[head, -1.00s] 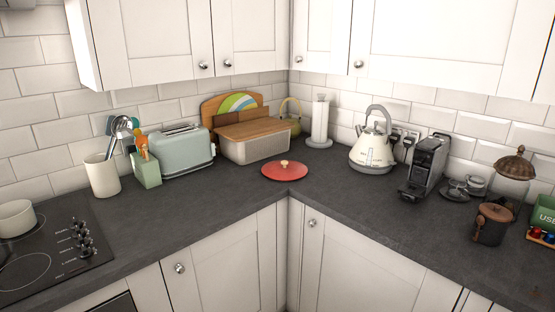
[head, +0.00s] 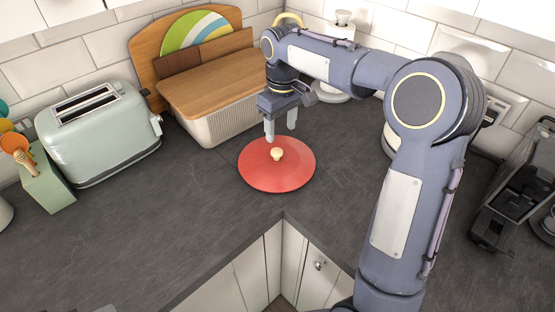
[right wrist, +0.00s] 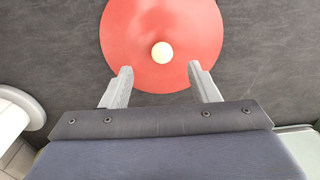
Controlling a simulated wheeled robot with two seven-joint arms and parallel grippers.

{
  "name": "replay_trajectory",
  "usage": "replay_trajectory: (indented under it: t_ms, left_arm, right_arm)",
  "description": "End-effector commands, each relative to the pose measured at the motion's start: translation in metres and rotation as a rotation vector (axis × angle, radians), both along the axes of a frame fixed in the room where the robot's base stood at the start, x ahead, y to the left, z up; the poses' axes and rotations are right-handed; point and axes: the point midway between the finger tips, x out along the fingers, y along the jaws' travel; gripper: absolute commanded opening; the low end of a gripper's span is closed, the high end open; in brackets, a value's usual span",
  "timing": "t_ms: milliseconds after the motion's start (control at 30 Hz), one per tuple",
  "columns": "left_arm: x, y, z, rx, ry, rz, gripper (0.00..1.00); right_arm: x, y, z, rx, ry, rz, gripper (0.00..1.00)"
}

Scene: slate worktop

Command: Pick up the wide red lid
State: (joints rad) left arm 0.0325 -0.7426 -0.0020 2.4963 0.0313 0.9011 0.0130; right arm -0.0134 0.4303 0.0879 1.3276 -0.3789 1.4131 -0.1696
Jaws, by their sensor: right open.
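The wide red lid (head: 262,172) lies flat on the slate worktop near its inner corner, with a small pale round knob (head: 277,154) at its middle. My right gripper (head: 281,137) is open and empty, with its fingers pointing down above the back part of the lid. In the right wrist view the lid (right wrist: 125,45) fills the top middle, and its knob (right wrist: 162,52) lies beyond the two spread fingertips (right wrist: 160,72), roughly centred between them. The fingers look apart from the knob. My left gripper is not in view.
A bread bin (head: 208,121) with a wooden top stands behind the lid, left of my gripper. A pale green toaster (head: 100,140) is at the left. A coffee machine (head: 510,190) is at the right. Worktop left of the lid is clear.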

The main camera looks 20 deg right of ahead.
Motion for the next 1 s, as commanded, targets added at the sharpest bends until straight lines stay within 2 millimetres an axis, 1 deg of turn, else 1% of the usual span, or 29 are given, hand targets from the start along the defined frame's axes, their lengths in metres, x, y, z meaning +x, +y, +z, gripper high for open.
replay_trajectory:
  t_ms: [33, 167, 367, 600, 700, 800, 967, 1000]
  left_arm:
    - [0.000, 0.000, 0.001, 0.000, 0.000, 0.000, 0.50]
    - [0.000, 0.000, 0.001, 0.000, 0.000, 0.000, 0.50]
    - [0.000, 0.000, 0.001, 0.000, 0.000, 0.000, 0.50]
    - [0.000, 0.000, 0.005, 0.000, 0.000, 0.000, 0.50]
    - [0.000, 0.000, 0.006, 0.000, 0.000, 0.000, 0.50]
    - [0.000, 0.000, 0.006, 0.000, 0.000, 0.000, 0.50]
    - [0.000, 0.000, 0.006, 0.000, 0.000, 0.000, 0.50]
    - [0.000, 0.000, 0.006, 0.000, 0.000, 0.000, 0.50]
  right_arm:
    - [0.006, 0.001, -0.003, -0.007, 0.010, 0.006, 0.55]
    - [0.010, 0.001, -0.014, -0.014, 0.019, 0.012, 0.55]
    - [0.008, 0.002, -0.036, -0.014, 0.019, 0.011, 0.55]
    - [0.003, 0.005, -0.071, -0.013, 0.021, 0.010, 0.55]
    - [0.004, 0.005, -0.080, -0.014, 0.018, 0.009, 0.55]
    - [0.004, 0.006, -0.083, -0.014, 0.015, 0.010, 0.55]
    - [0.004, 0.006, -0.083, -0.014, 0.015, 0.010, 0.55]
    - [0.004, 0.006, -0.083, -0.014, 0.015, 0.010, 0.51]
